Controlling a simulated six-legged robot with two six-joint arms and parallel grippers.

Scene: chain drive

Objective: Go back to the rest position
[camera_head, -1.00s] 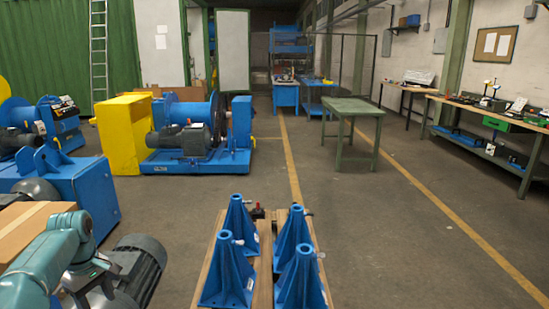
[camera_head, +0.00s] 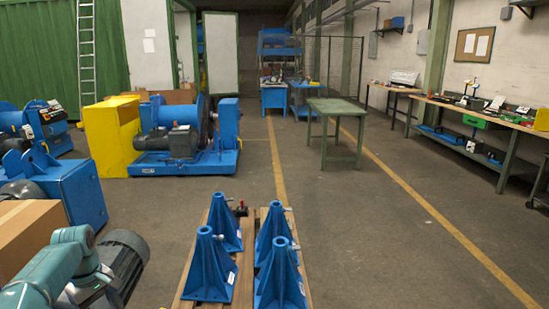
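The task names no object. A teal arm of mine (camera_head: 55,262) comes in at the lower left corner and is folded. Its gripper is outside the picture. My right arm and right gripper do not show. No gripper is seen on or touching anything.
Several blue cone-shaped stands (camera_head: 279,278) stand on wooden boards (camera_head: 188,275) in front. A grey motor (camera_head: 120,264) and cardboard box (camera_head: 25,235) are at lower left. Blue machines (camera_head: 185,145) stand behind. A green table (camera_head: 337,106) and long workbench (camera_head: 480,116) are right. The floor right is clear.

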